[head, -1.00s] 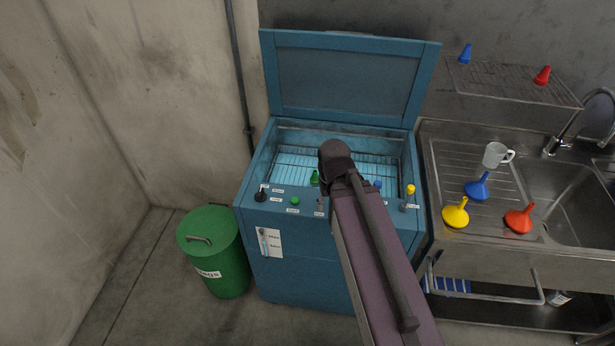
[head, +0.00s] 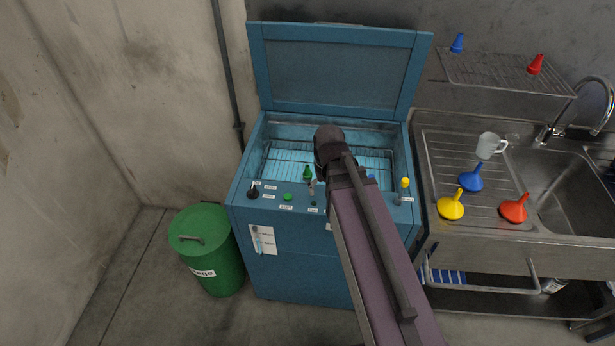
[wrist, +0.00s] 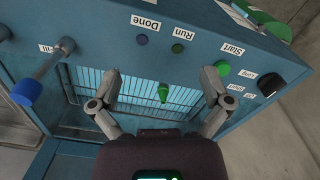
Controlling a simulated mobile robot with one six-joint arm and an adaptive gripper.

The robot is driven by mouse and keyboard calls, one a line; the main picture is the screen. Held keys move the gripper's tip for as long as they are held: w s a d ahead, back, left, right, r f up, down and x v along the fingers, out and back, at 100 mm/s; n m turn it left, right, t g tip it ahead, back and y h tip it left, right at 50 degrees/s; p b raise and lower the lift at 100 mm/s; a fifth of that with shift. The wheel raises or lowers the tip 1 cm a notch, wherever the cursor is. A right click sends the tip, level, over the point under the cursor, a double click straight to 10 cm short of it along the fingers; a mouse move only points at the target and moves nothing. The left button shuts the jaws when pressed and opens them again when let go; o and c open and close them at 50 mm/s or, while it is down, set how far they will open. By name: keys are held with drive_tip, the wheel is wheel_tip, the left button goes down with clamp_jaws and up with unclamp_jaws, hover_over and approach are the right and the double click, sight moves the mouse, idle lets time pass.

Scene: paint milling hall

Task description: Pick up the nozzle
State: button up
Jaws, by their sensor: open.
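A small green nozzle (wrist: 163,92) stands on the wire rack inside the open blue washing machine, in the wrist view. It also shows in the head view (head: 307,172), near the machine's front edge. My gripper (wrist: 160,84) is open and empty, with one finger on each side of the nozzle in the wrist picture. I cannot tell how far above it the fingertips are. In the head view my arm hides most of the gripper. A blue nozzle (head: 457,43) and a red nozzle (head: 535,65) stand on the wall rack.
The machine's front panel (wrist: 200,62) carries knobs, buttons and levers close to the fingers. Its lid (head: 340,70) stands open behind. The sink (head: 570,195) at right has a mug (head: 489,146) and several funnels beside it. A green bin (head: 206,250) stands left.

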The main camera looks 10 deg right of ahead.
drive_tip(key=n+b, duration=0.2)
drive_tip(key=b, duration=0.6)
hover_over(307, 166)
wheel_tip(307, 166, down, 8)
drive_tip(key=shift+f, duration=0.25)
wheel_tip(307, 166, down, 9)
drive_tip(key=b, duration=0.8)
drive_tip(key=shift+r+b, duration=0.15)
drive_tip(key=shift+b, duration=0.15)
drive_tip(key=shift+s+d+f+b, duration=0.1)
drive_tip(key=shift+f+b, duration=2.5)
drive_tip(key=c, duration=1.2)
